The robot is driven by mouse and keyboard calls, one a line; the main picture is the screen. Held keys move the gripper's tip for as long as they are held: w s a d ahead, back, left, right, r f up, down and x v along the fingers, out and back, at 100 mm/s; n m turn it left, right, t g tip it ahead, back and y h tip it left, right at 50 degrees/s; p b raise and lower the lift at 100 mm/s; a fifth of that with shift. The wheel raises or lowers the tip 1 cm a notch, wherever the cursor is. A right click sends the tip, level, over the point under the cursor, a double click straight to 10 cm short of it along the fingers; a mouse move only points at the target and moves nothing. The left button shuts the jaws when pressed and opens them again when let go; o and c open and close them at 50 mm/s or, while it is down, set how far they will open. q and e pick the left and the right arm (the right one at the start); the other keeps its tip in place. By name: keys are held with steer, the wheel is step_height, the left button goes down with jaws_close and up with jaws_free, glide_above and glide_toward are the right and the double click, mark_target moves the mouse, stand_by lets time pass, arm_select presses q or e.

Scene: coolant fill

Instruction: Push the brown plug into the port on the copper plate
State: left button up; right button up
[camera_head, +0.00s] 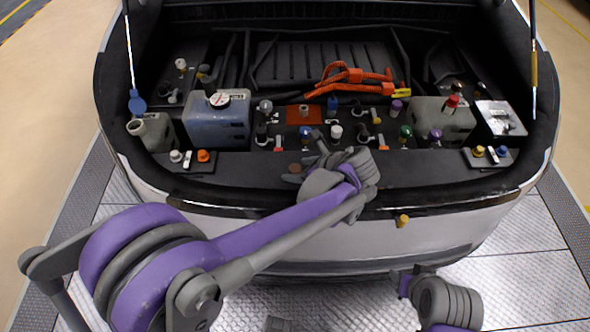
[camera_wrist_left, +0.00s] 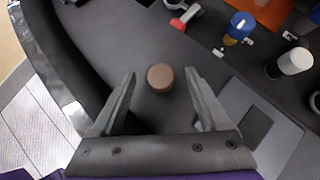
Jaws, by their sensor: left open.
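The brown plug (camera_wrist_left: 160,77) is a round cap on the dark ledge in the left wrist view. It shows small in the head view (camera_head: 295,168), beside my gripper. My left gripper (camera_wrist_left: 160,88) is open, with one finger on each side of the plug and a gap on both sides. In the head view my left gripper (camera_head: 304,160) is over the front ledge. The copper plate (camera_head: 313,119) lies further back in the bay, and its corner shows at the top of the left wrist view (camera_wrist_left: 268,10). Its port is too small to make out.
A blue-capped fitting (camera_wrist_left: 240,25) and a white-capped one (camera_wrist_left: 292,62) stand near the plate. Orange cables (camera_head: 350,76) lie behind it. A blue tank (camera_head: 218,122) is at left, a grey tank (camera_head: 440,120) at right. The front ledge is mostly clear.

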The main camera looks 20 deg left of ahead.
arm_select(q)
steer(key=shift+x, duration=1.05)
jaws_close()
